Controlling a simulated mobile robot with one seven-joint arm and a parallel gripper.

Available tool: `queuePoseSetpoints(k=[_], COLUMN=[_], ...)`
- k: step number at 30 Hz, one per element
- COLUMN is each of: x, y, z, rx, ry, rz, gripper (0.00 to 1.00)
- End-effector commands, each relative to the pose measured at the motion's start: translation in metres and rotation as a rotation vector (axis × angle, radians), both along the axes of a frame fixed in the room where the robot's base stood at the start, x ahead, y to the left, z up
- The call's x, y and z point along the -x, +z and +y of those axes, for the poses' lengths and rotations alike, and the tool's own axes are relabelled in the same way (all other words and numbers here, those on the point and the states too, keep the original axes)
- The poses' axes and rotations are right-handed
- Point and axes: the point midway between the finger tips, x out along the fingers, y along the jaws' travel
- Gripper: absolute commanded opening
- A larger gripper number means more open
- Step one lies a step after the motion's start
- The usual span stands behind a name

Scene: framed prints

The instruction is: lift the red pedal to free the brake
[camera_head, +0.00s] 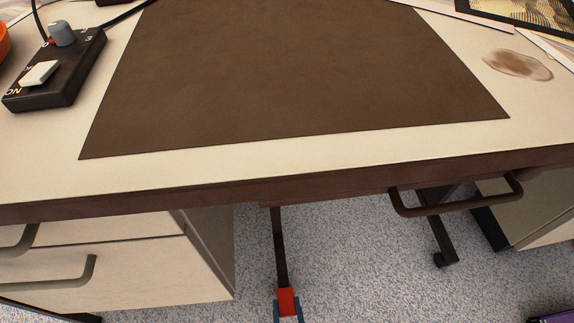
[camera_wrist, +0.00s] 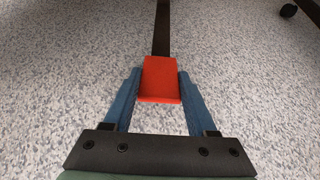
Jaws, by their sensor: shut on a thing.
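The red pedal (camera_head: 286,300) is at the bottom of the head view, at the end of a dark bar (camera_head: 279,246) that comes out from below the desk edge. It also shows in the middle of the wrist view (camera_wrist: 160,80). My gripper (camera_wrist: 160,90) has its two blue fingers on either side of the pedal, shut on it. In the head view my gripper (camera_head: 287,306) shows only at its fingertips, at the bottom edge. The brake itself is not visible.
A desk (camera_head: 180,175) with a brown mat (camera_head: 290,75) spans above the pedal. Drawers (camera_head: 130,260) stand left of the bar, and a dark handle (camera_head: 455,208) juts out at right. Carpet around the pedal is clear.

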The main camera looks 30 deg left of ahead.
Motion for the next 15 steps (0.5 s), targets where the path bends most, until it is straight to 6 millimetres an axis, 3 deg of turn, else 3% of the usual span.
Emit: queuePoseSetpoints(k=[3,4,6,9,15], x=[-0.001,-0.001,-0.0008,-0.0007,-0.0003], y=[-0.0002,-0.0002,-0.0001,0.0,0.0], z=[0.0003,0.0003,0.0003,0.0002,0.0002], rx=[0.002,0.002,0.002,0.001,0.001], ry=[0.002,0.002,0.002,0.002,0.0], rz=[-0.001,-0.001,-0.001,-0.001,-0.001], gripper=[0.0,0.61,0.73,0.88,0.88])
